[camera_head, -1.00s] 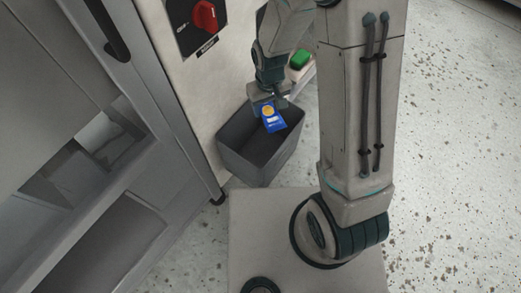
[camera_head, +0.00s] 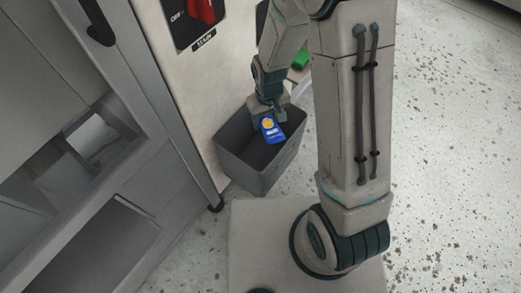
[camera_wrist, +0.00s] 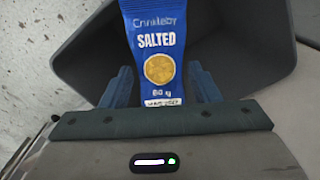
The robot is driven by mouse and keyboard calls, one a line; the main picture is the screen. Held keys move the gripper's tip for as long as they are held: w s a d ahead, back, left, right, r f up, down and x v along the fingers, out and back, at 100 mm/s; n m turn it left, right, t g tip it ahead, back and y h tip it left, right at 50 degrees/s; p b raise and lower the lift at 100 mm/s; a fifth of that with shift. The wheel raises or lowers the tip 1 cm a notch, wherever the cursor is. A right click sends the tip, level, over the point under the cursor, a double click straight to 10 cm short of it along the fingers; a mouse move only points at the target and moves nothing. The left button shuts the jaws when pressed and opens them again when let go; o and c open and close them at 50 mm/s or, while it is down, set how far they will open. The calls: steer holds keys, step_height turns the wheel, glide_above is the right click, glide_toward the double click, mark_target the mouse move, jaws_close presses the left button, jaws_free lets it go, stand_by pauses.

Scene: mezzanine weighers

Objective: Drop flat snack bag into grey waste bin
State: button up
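The flat snack bag (camera_head: 270,130) is blue with a yellow round picture; in the wrist view (camera_wrist: 155,50) it reads "SALTED". My gripper (camera_head: 272,112) is above the grey waste bin (camera_head: 238,170), pointing down into its opening. In the wrist view my gripper (camera_wrist: 160,88) has a finger on each side of the bag, and the bag hangs between them over the bin (camera_wrist: 85,65). The visible inside of the bin looks empty.
A pale machine panel with a red switch (camera_head: 201,10) stands just behind and left of the bin. Grey metal cabinets (camera_head: 100,150) fill the left. A green object (camera_head: 301,60) lies behind my arm. Speckled floor (camera_head: 450,180) is clear on the right.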

steer(key=o, duration=0.4)
step_height(320, 180, up, 14)
steer(key=p, duration=0.3)
steer(key=shift+f, duration=0.1)
stand_by(0.3)
steer(key=s+d+r+m+t+p, duration=0.1)
steer(key=s+d+r+p, duration=0.3)
steer(key=r, duration=0.5)
steer(key=s+d+r+m+t+p, duration=0.1)
steer(key=s+d+r+m+p, duration=0.1)
steer(key=r+p, duration=0.5)
steer(key=s+d+r+m+p, duration=0.1)
steer(key=s+d+r+p, duration=0.4)
steer(key=r, duration=0.7)
steer(key=shift+s+d+r+m+t+p, duration=0.3)
steer(key=shift+s+d+r+t+p, duration=0.05)
steer(key=shift+s+r+t+p, duration=0.1)
